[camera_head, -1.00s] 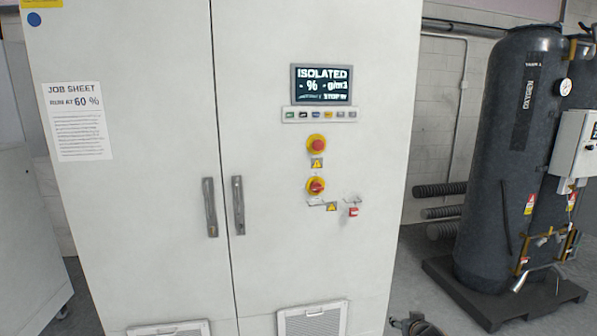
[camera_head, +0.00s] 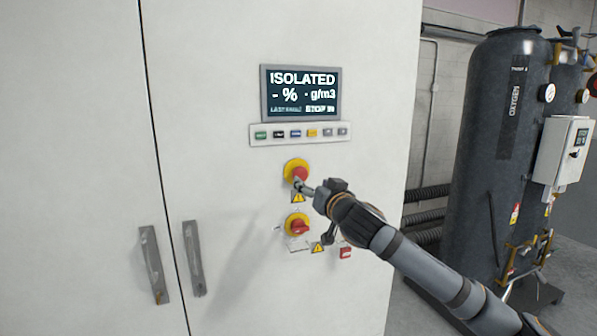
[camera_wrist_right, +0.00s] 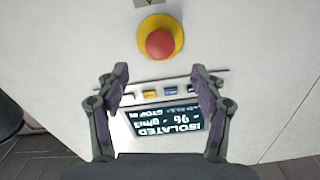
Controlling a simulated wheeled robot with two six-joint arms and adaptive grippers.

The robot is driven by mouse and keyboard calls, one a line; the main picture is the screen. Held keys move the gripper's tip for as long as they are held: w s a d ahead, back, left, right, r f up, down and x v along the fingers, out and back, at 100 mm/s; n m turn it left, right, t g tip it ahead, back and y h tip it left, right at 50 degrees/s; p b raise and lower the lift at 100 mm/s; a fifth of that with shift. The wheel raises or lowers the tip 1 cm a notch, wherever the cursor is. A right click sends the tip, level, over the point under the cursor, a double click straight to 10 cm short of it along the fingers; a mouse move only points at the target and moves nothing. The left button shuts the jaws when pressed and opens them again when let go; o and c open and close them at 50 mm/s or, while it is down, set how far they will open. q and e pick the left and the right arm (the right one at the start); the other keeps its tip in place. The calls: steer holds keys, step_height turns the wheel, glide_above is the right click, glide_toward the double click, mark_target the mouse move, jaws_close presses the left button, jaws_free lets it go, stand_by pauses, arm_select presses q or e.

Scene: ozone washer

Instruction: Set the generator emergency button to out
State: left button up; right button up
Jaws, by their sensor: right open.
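The generator emergency button (camera_head: 300,174) is a red mushroom head on a round yellow base, on the white cabinet door below the display. My right gripper (camera_head: 306,187) is at the button's lower right edge in the head view, partly overlapping its base; contact cannot be told. In the right wrist view the button (camera_wrist_right: 160,43) sits just above the open fingers (camera_wrist_right: 159,78), centred between them sideways, with nothing held. Whether the button is pressed in or out cannot be told. The display (camera_head: 301,93) reads ISOLATED. My left gripper is out of view.
A row of small coloured buttons (camera_head: 299,133) lies above the emergency button. A red-and-yellow rotary switch (camera_head: 298,226) and a red padlock-like tag (camera_head: 345,253) are below. Door handles (camera_head: 194,258) stand at left. Dark tanks (camera_head: 497,150) stand at right, beyond the cabinet.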

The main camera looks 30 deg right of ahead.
mark_target(301, 176)
steer(key=p+x, duration=0.4)
steer(key=x, duration=0.2)
steer(key=shift+w+d+f, duration=0.1)
steer(key=p+x, duration=0.1)
steer(key=x, duration=0.2)
steer(key=shift+w+f, duration=0.15)
steer(key=shift+w+f+p, duration=0.2)
steer(key=shift+w+p, duration=0.1)
steer(key=shift+w, duration=0.05)
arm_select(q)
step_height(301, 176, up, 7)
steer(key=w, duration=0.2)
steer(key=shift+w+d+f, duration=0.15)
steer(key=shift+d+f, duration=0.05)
arm_select(e)
steer(key=shift+s, duration=0.1)
steer(key=shift+c, duration=1.1)
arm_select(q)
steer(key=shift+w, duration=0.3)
arm_select(e)
jaws_close()
